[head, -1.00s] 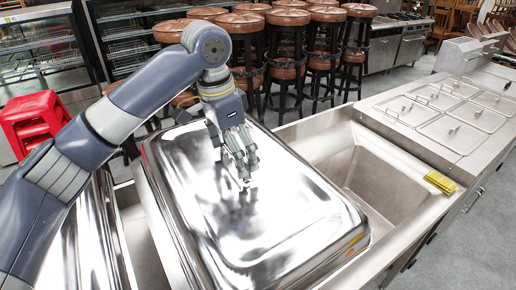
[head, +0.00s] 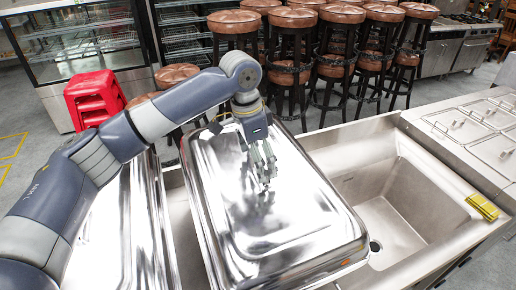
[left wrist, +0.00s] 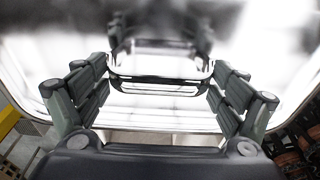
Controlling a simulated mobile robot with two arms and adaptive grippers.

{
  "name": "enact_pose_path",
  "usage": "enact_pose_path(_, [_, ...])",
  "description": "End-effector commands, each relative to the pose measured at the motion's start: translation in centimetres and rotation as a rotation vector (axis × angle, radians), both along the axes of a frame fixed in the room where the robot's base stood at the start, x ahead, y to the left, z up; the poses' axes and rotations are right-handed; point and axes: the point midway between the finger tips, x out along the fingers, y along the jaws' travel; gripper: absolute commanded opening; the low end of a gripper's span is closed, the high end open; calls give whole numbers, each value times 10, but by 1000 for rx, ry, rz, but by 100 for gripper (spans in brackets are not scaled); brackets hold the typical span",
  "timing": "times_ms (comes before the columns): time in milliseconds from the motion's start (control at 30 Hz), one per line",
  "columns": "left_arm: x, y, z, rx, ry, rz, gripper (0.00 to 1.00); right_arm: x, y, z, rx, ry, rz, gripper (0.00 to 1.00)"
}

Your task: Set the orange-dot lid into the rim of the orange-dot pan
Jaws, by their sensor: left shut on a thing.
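A large, shiny steel lid (head: 275,215) hangs over the sink counter, with a small orange mark on its near right edge. My left gripper (head: 264,180) is above its middle. In the left wrist view, my left gripper's fingers (left wrist: 160,95) are on either side of the lid's handle (left wrist: 160,84), shut on it. A second shiny steel piece (head: 120,235), partly behind my left arm, lies to the left of the lid; I cannot tell if it is the pan or another lid. I cannot make out the pan's rim. My right gripper is not in view.
An empty sink basin (head: 395,215) with a drain is right of the lid. A yellow sponge-like item (head: 482,206) lies on the counter edge. Covered wells (head: 460,125) are at the right. Several bar stools (head: 290,70) and red stacked stools (head: 93,98) stand behind.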

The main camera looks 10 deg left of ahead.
Motion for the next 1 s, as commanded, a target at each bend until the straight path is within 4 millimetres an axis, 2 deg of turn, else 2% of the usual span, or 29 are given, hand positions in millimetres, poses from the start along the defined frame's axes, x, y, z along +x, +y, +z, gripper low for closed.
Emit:
enact_pose_path(333, [1,-1,0,-3,-6,0,22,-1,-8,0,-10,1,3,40])
enact_pose_path(367, [0,0,-3,-1,-1,0,93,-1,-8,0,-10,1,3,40])
enact_pose_path(400, [0,0,-2,0,-1,0,100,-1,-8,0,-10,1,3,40])
enact_pose_path(800, [0,0,-1,0,-1,0,100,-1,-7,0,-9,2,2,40])
enact_pose_path(1000, [0,2,15,0,-5,2,100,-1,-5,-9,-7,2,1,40])
